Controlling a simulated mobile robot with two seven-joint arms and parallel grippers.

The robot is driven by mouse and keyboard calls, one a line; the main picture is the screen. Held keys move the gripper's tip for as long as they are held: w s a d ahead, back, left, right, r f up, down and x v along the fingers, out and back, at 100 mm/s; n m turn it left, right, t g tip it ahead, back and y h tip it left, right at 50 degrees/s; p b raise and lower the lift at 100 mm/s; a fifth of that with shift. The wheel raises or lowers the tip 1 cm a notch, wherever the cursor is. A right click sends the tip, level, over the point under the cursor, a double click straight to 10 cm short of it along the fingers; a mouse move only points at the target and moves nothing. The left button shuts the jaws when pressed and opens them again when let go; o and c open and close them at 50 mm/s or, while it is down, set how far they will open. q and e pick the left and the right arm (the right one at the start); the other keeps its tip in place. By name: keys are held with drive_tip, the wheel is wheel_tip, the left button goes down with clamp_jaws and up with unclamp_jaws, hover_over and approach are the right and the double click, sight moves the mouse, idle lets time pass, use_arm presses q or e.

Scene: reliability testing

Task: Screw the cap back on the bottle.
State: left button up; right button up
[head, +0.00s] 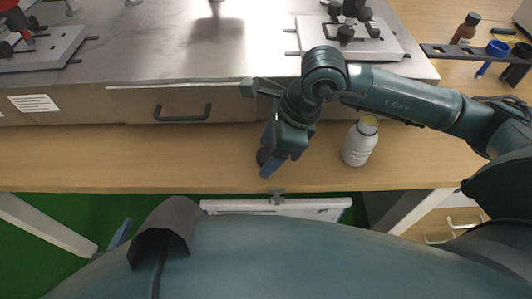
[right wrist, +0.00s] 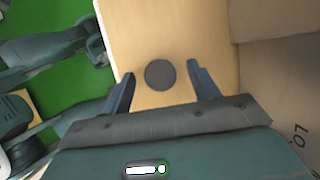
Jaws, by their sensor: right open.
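The white bottle (head: 360,142) stands upright on the wooden table, to the right of my right gripper in the head view. Its top shows a yellowish opening with no cap on it. A dark round cap (right wrist: 160,74) lies flat on the table in the right wrist view, between the two fingers. In the head view the cap (head: 262,156) is mostly hidden by the gripper. My right gripper (head: 267,153) points down at the table with its fingers open on either side of the cap, with gaps visible in the wrist view.
A metal-topped bench unit with a drawer handle (head: 182,113) stands behind the strip of table. A brown bottle (head: 466,28) and a rack with a blue item (head: 495,50) are at the far right. The table left of my gripper is clear.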

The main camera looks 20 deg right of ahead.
drive_tip(key=c, duration=1)
wheel_tip(320, 180, up, 10)
drive_tip(key=shift+r+p, duration=0.1)
drive_tip(key=shift+p, duration=0.5)
drive_tip(key=shift+c, duration=0.2)
